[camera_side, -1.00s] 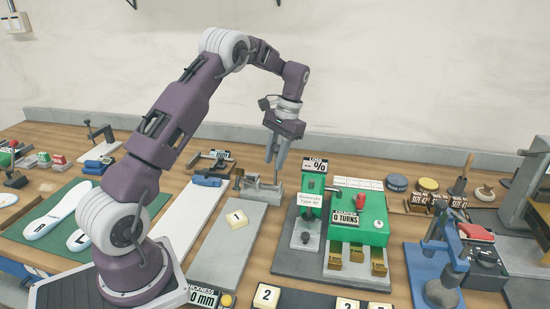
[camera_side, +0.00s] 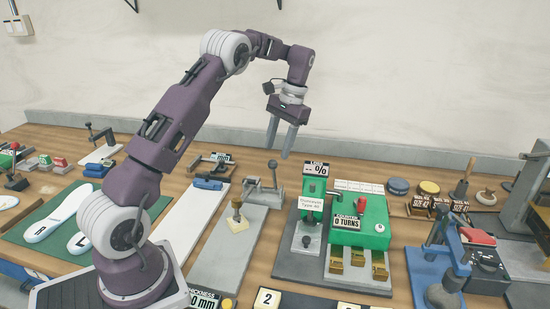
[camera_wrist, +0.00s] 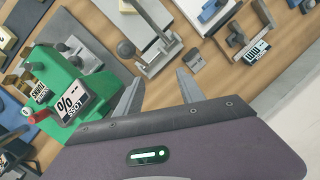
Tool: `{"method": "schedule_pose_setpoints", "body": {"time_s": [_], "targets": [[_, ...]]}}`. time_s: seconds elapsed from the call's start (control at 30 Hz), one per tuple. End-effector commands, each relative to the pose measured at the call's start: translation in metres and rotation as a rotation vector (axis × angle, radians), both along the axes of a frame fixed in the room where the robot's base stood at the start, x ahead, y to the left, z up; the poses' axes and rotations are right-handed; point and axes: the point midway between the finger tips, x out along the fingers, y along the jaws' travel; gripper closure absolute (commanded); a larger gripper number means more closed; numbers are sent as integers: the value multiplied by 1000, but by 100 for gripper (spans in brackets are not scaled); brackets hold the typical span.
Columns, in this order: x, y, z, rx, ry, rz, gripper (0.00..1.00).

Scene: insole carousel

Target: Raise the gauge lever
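The gauge (camera_side: 262,192) is a grey metal fixture at the back end of a long grey plate (camera_side: 233,255). Its lever (camera_side: 272,166) stands roughly upright with a dark ball knob on top. In the wrist view the lever's ball knob (camera_wrist: 126,48) shows beyond my fingers. A brass-coloured plunger (camera_side: 237,206) stands at a pale tile on the plate; contact is unclear. My gripper (camera_side: 278,153) is open and empty, above the gauge. Its fingertips (camera_wrist: 158,78) look apart from the lever.
A green machine (camera_side: 360,222) with a turns counter stands close on the right. A blue clamp-like device (camera_side: 440,275) is farther right. A pale board and a blue-handled tool (camera_side: 208,183) lie to the left. The air above the bench is clear.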

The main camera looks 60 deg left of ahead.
Motion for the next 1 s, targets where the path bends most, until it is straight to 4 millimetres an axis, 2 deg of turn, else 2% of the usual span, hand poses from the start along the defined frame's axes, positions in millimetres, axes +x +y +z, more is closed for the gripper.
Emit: {"method": "schedule_pose_setpoints", "body": {"time_s": [0.13, 0.47, 0.57, 0.67, 0.7, 0.77, 0.8, 0.87, 0.9, 1.0], "targets": [[5, -1, 17, 0, -1, 0, 54], [4, -4, 25, -2, -7, -2, 54], [-3, -28, 58, 0, -73, -17, 54], [-31, -75, 109, -2, -195, -53, 54], [-48, -97, 126, -4, -248, -71, 54], [-77, -127, 145, -8, -325, -100, 54], [-98, -147, 154, -12, -376, -122, 54], [-134, -174, 161, -17, -452, -154, 54], [-158, -190, 161, -21, -499, -176, 54], [-212, -219, 149, -29, -604, -223, 54]]}}
